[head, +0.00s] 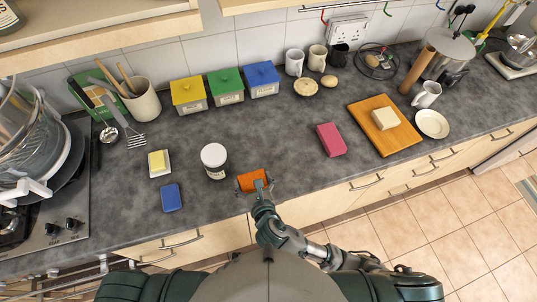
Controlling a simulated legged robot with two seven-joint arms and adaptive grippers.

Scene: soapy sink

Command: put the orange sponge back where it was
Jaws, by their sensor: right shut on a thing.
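The orange sponge (251,180) is at the counter's front edge, in the middle of the head view. My right gripper (256,183) is shut on it from the front side and hides part of it. I cannot tell whether the sponge touches the counter. A blue sponge (171,197) lies to the left, and a pink sponge (331,140) lies to the right. My left gripper is not in view.
A white jar (214,161) stands just behind and left of my gripper. A yellow block on a white dish (159,163) is further left. A wooden board (384,126) with a pale block is at right. The counter (280,140) between jar and pink sponge is clear.

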